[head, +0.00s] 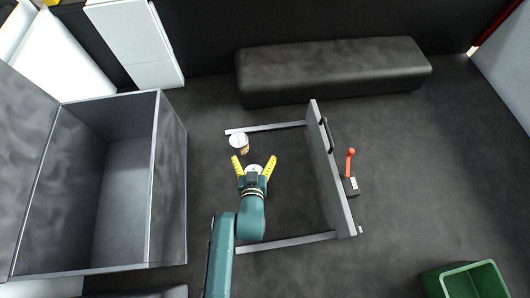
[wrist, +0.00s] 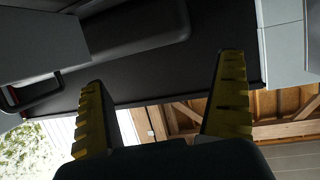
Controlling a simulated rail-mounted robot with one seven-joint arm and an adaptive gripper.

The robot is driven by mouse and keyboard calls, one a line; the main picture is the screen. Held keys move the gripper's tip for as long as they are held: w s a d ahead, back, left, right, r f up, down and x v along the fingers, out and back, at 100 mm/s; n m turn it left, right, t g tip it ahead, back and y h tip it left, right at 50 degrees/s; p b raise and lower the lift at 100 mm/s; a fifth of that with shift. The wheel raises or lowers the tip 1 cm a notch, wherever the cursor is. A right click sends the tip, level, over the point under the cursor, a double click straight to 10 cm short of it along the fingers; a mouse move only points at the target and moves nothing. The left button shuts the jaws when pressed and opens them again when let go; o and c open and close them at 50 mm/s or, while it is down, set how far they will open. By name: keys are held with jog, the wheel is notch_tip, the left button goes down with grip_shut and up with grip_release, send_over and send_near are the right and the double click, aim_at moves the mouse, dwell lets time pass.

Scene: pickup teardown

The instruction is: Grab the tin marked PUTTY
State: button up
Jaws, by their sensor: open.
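A small tin (head: 238,141) with a white lid and a yellowish-brown side stands on the dark floor, inside the area edged by the grey rails. Its label is too small to read, so I cannot tell whether it says PUTTY. My gripper (head: 255,161) is open, with its yellow fingers spread, just to the lower right of the tin in the head view. Nothing shows between the fingers. In the wrist view my gripper (wrist: 165,110) is also open and empty, and the tin does not show there.
A grey panel with a handle (head: 332,165) stands to the right, joined to two rails. Beyond it is a black box with an orange lever (head: 350,163). A large open grey chest (head: 154,185) is at left, a dark padded bench (head: 335,70) behind, a green bin (head: 432,284) at lower right.

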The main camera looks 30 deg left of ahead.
jog(key=n+g+b, duration=0.1)
send_near(239, 140)
jog(key=shift+y, duration=0.4)
jog(key=b+x, duration=0.2)
jog(key=b, duration=0.3)
jog(key=b+x, duration=0.2)
jog(key=b, duration=0.2)
jog(key=shift+w+f+b, duration=0.2)
jog(key=shift+f+b, duration=0.15)
jog(key=shift+f, duration=0.15)
jog(key=shift+w+a, duration=0.1)
jog(key=shift+w, duration=0.05)
jog(key=b+x, duration=0.4)
jog(key=b, duration=0.1)
jog(key=shift+w+a+f, duration=0.1)
jog(key=shift+f, duration=0.2)
jog(key=shift+w+a+b, duration=0.2)
jog(key=shift+w+b, duration=0.1)
jog(key=shift+b, duration=0.2)
jog(key=shift+w+a+r, duration=0.1)
jog(key=shift+r, duration=0.05)
